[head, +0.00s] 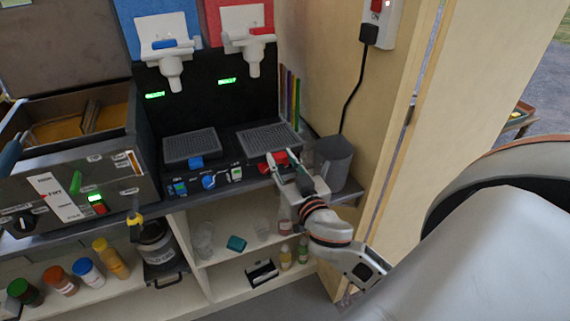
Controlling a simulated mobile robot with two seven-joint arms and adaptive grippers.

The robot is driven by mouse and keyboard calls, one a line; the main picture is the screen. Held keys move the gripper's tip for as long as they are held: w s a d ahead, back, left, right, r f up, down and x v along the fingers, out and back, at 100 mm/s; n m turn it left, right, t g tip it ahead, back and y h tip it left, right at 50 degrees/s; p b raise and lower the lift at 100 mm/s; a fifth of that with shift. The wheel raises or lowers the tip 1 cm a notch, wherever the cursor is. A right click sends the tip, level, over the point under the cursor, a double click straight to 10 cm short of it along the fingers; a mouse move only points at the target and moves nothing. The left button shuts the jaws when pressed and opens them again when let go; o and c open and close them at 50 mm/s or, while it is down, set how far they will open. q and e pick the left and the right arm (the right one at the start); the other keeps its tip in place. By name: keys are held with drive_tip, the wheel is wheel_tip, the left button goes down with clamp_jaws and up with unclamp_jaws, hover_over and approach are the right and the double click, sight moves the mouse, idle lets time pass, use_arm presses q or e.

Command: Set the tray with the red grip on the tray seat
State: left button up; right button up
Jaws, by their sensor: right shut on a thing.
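The tray with the red grip is a grey slatted drip tray (268,137) at the right front of the black drinks machine, below the red tank's tap. Its red grip (270,161) faces the front, and my right gripper (283,163) is shut on it, with the arm coming in from the lower right. The tray lies over the right side of the machine's base, where the tray seat is mostly hidden beneath it. I cannot tell whether the tray touches the seat or is slightly raised. My left gripper is not in view.
A similar tray (191,146) with a blue grip lies to the left. A grey jug (333,163) stands close right of my gripper, by the wall. Knobs and switches (209,182) line the machine's front. A fryer (85,185) stands left. Bottles and jars fill the shelves below.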

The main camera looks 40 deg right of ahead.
sight(273, 149)
drive_tip(key=shift+f+x, duration=0.15)
drive_tip(key=shift+x, duration=1.4)
drive_tip(key=shift+f+x, duration=0.15)
drive_tip(key=shift+x, duration=1.4)
drive_tip(key=shift+w+d+f+b, duration=0.15)
drive_tip(key=shift+w+f+b, duration=0.15)
drive_tip(key=shift+w, duration=0.3)
drive_tip(key=shift+w+d+f+b, duration=0.1)
drive_tip(key=shift+w+f+b, duration=0.15)
drive_tip(key=shift+w, duration=0.35)
drive_tip(key=shift+w+d+f+b, duration=0.15)
drive_tip(key=shift+w+f+b, duration=0.15)
drive_tip(key=shift+w, duration=0.3)
drive_tip(key=shift+f, duration=0.15)
drive_tip(key=o, duration=1.3)
drive_tip(key=shift+o, duration=0.2)
